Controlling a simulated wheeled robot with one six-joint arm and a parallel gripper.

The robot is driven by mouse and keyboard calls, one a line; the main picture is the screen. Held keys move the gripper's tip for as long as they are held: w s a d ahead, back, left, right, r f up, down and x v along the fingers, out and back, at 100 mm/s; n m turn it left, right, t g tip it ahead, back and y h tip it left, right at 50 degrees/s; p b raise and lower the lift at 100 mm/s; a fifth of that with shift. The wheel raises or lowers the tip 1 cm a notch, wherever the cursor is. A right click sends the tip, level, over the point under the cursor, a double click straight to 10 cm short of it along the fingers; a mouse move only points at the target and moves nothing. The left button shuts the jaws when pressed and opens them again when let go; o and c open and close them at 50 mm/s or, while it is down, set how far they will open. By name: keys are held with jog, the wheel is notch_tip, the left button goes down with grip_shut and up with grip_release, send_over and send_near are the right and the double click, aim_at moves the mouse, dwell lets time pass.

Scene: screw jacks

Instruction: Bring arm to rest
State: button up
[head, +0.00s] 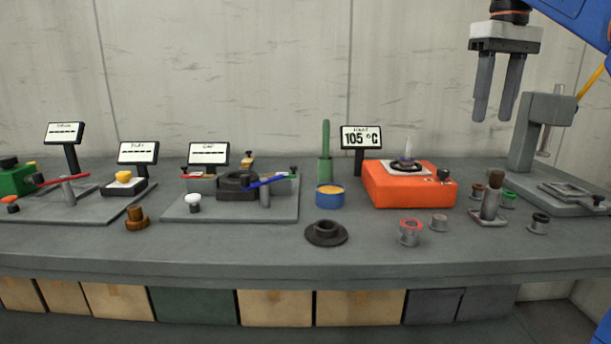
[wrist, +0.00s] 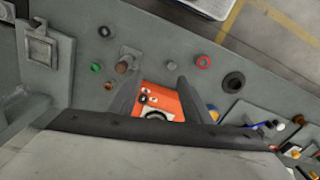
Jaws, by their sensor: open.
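My gripper (head: 498,88) hangs in the air at the upper right of the head view, fingers pointing down. It is open and empty, above the bench and clear of everything on it. In the wrist view the two fingers of my gripper (wrist: 160,100) show apart, with the orange heater box (wrist: 158,102) far below between them. The orange heater box also shows in the head view (head: 415,190), below and to the left of my gripper.
A grey press stand (head: 525,135) rises at the right, close to my gripper. A display reading 105 °C (head: 361,137) stands behind the heater. Small parts, a blue tin (head: 330,199) and a black flanged ring (head: 326,235) lie on the grey bench (head: 250,248). Fixtures fill the left.

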jog(key=s+a+f+m+t, duration=0.1)
jog(key=s+a+f, duration=0.1)
jog(key=s+f, duration=0.5)
jog(key=s+a+f+t, duration=0.2)
jog(key=s+f, duration=0.4)
jog(key=f, duration=1.4)
jog(key=s+a+f+m+t, duration=0.1)
jog(key=s+a+f, duration=0.2)
jog(key=s+f, duration=0.4)
notch_tip(320, 180, down, 7)
jog(key=shift+s+a+r+m+t, duration=0.1)
jog(key=shift+s+a+m+t, duration=0.2)
jog(key=shift+s, duration=0.05)
